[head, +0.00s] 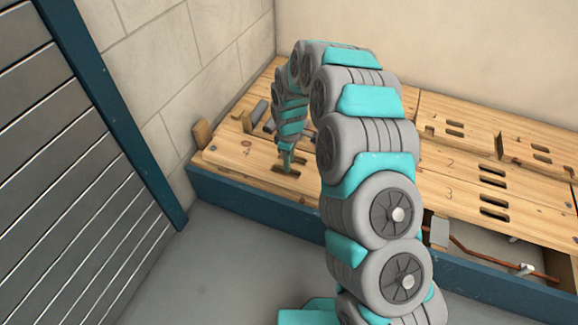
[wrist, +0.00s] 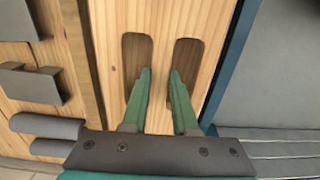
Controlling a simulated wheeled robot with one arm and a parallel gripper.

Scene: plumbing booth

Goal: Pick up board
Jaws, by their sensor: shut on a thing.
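The board (head: 232,160) is a light wooden plank marked 4 at the front left of the wooden deck, with two hand slots. In the wrist view the board (wrist: 163,18) fills the middle, with the slots side by side. My gripper (head: 286,167) reaches down onto it at the slots. In the wrist view the green fingers of my gripper (wrist: 161,75) enter the two slots, one each, and are shut on the wood strip between them. I cannot tell whether the board is raised. My arm hides its right part in the head view.
Other slotted boards (head: 462,165) lie to the right. Copper pipe (head: 480,253) shows in an open bay at the front right. A blue frame edge (head: 255,205) runs along the front. A small wood block (head: 201,134) stands at the left end. A grey slatted shutter (head: 70,170) is at left.

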